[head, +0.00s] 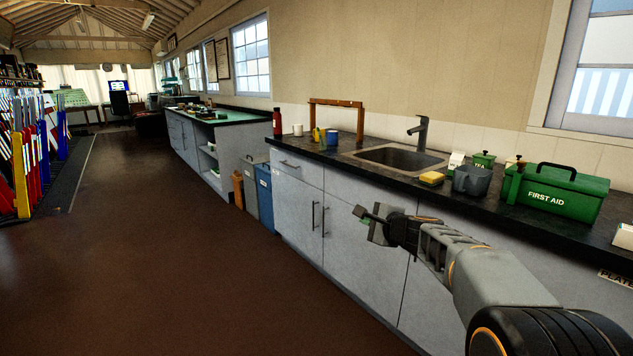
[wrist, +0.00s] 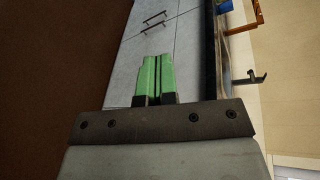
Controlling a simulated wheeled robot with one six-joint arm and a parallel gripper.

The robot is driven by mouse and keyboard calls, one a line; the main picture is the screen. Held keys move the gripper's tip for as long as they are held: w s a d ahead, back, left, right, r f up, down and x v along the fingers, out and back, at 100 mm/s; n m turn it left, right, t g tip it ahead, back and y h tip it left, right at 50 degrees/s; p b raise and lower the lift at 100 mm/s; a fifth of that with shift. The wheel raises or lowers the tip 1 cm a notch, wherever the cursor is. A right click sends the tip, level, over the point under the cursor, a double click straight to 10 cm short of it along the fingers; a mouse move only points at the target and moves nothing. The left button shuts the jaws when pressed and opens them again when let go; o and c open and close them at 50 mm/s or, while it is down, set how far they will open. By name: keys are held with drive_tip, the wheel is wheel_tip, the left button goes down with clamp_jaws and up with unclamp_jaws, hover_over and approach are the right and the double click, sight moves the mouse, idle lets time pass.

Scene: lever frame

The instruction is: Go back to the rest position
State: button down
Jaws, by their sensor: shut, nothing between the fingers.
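My gripper (head: 364,217) is in front of the grey cabinet doors below the sink, at the end of my arm, which reaches in from the lower right of the head view. In the wrist view its two green fingers (wrist: 154,78) lie side by side, shut with nothing held. The gripper is clear of the worktop and touches no object that I can see.
The dark worktop (head: 470,191) carries a sink (head: 400,158), a yellow sponge (head: 432,179), a grey tub (head: 472,180) and a green first aid box (head: 560,194). Bins (head: 264,188) stand beside the cabinets. The brown floor (head: 190,270) on the left is clear. Coloured levers (head: 20,160) line the far left.

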drive_tip(key=s+a+r+n+g+p, duration=0.25)
drive_tip(key=s+r+n+p, duration=0.2)
drive_tip(key=s, duration=0.25)
drive_tip(key=s+a+r+n+g+p, duration=0.1)
drive_tip(key=s+r+n+g+p, duration=0.3)
drive_tip(key=s, duration=0.4)
drive_tip(key=s+d+n+g+h+p, duration=0.1)
drive_tip(key=s+d+n+h+p, duration=0.1)
drive_tip(key=s+p, duration=0.2)
drive_tip(key=s+d+n+g+h+p, duration=0.1)
drive_tip(key=s+d+n+h+p, duration=0.1)
drive_tip(key=s, duration=0.5)
drive_tip(key=s+d+r+n+g+h+p, duration=0.1)
drive_tip(key=s+d+n+h+p, duration=0.1)
drive_tip(key=s+n+p, duration=0.2)
drive_tip(key=shift+s+h+p, duration=0.4)
drive_tip(key=shift+s+p, duration=0.5)
drive_tip(key=shift+p, duration=0.25)
